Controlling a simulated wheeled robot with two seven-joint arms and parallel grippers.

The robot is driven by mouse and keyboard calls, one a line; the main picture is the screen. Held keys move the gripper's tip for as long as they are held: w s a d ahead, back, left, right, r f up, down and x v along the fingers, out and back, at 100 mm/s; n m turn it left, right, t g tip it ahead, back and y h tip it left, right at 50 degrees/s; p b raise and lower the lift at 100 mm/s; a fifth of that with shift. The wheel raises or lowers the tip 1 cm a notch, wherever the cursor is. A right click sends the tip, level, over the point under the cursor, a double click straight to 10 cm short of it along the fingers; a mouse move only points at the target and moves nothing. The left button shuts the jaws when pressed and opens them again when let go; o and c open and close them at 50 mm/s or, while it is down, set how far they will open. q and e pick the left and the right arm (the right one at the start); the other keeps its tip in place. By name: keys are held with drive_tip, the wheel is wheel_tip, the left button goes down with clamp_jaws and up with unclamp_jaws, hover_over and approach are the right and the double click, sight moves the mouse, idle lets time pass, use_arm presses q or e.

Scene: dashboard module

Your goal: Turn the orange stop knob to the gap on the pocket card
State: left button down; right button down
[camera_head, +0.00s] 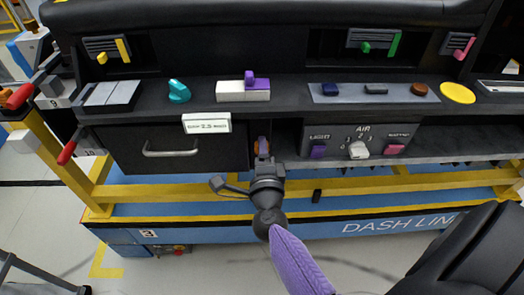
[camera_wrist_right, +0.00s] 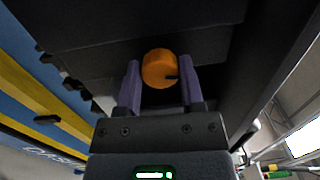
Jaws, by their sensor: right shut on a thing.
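The orange stop knob (camera_wrist_right: 160,66) is a round cylinder on a dark panel in the right wrist view, with a small dark mark near its lower right edge. My right gripper (camera_wrist_right: 160,88) is shut on it, one purple finger on each side. In the head view my right gripper (camera_head: 263,150) reaches up to the dash between the drawer and the AIR panel; the knob is mostly hidden there. A white card (camera_head: 207,123) with small dark print, too small to read surely, sits above the drawer handle. My left gripper is out of view.
A shelf above holds a teal knob (camera_head: 179,91) and a purple slider (camera_head: 250,80). A yellow rail (camera_head: 390,180) runs below.

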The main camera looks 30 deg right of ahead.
drive_tip(key=shift+m, duration=0.4)
drive_tip(key=shift+c, duration=2.4)
unclamp_jaws()
drive_tip(key=shift+s, duration=0.1)
drive_tip(key=v, duration=1)
drive_tip(key=shift+f, duration=0.1)
